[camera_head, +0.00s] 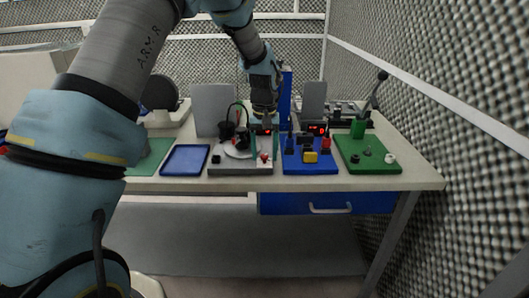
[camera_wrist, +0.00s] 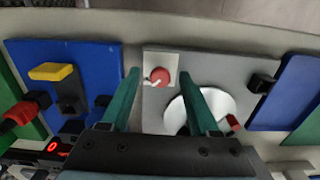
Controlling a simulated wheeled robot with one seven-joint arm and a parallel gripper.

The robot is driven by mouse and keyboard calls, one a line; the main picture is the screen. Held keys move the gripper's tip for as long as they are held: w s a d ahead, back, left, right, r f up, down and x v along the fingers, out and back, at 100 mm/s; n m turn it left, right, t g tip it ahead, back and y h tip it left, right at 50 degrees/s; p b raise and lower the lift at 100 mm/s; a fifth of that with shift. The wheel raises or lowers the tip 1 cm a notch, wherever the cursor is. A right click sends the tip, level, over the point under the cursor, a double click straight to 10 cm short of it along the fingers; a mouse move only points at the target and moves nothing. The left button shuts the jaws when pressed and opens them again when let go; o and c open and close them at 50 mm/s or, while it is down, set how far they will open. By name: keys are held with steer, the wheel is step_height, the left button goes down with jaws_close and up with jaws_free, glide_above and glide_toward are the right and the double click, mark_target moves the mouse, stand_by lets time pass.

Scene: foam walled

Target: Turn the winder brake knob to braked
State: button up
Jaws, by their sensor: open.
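The red round knob (camera_wrist: 160,77) sits on a pale square plate on the grey winder board (camera_wrist: 150,118). I take it to be the brake knob; its setting is too small to read. It also shows small in the head view (camera_head: 264,157), near the board's front right. My gripper (camera_wrist: 158,82) is open and empty, with one teal finger on each side of the knob in the wrist view. I cannot tell its height above the knob or whether it touches. In the head view my gripper (camera_head: 265,154) points down over the board. A white disc (camera_wrist: 212,108) lies beside the knob, partly hidden by a finger.
A blue board (camera_head: 309,166) with a yellow block (camera_head: 310,157) and red display stands to the right. Beyond it is a green board (camera_head: 368,166). A blue tray (camera_head: 186,160) lies left. Upright grey panels (camera_head: 212,105) stand behind. The foam wall borders the right side.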

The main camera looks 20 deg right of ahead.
mark_target(264, 155)
step_height(264, 155, up, 11)
steer(key=b, duration=0.2)
stand_by(0.5)
steer(key=shift+f, duration=0.1)
steer(key=a+f+n, duration=0.2)
steer(key=a, duration=1.6)
steer(key=s+a+f+n, duration=0.1)
steer(key=s+a, duration=0.4)
steer(key=a, duration=0.4)
steer(key=s+a+f+n+t, duration=0.1)
steer(key=s+a+f, duration=0.1)
steer(key=s+a, duration=0.3)
steer(key=a, duration=0.4)
steer(key=shift+a+f+t, duration=0.2)
steer(key=shift+f+t, duration=0.05)
steer(key=shift+t, duration=0.05)
